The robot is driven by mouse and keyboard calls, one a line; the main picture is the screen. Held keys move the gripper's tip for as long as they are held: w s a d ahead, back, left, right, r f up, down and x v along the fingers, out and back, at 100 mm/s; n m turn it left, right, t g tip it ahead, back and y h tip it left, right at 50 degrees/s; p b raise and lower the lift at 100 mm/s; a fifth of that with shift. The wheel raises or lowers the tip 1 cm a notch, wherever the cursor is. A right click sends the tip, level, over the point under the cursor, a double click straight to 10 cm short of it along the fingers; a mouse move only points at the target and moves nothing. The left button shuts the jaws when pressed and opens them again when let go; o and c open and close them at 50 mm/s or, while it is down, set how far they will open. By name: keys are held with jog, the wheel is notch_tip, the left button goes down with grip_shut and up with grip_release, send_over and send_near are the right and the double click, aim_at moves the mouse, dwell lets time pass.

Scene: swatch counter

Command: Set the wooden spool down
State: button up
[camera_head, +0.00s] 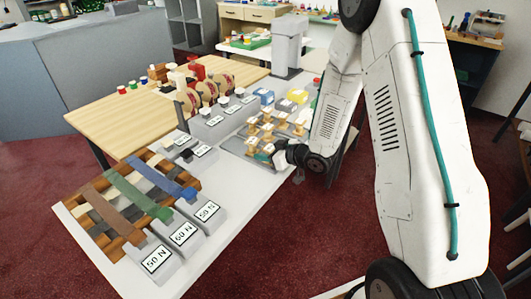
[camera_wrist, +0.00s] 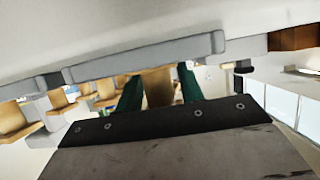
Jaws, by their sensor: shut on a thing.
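My gripper (camera_wrist: 158,88) is shut on a wooden spool (camera_wrist: 157,92); the brown spool shows between its two green fingers in the wrist view. My gripper's base hides the lower part of the spool. In the head view, my gripper (camera_head: 283,157) is low over the right edge of the white counter (camera_head: 248,192), beside a grey tray (camera_head: 232,146) of similar wooden spools (camera_head: 267,127). The held spool cannot be told apart there. Whether it touches a surface cannot be seen.
Several grey blocks marked 50 N (camera_head: 183,234) stand at the counter's near end, by a woven panel with brown, green and blue strips (camera_head: 137,195). Yellow and blue boxes (camera_head: 297,96) stand behind the spools.

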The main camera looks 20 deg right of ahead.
jog(key=shift+f, duration=0.15)
jog(key=o, duration=1)
jog(key=shift+d, duration=0.1)
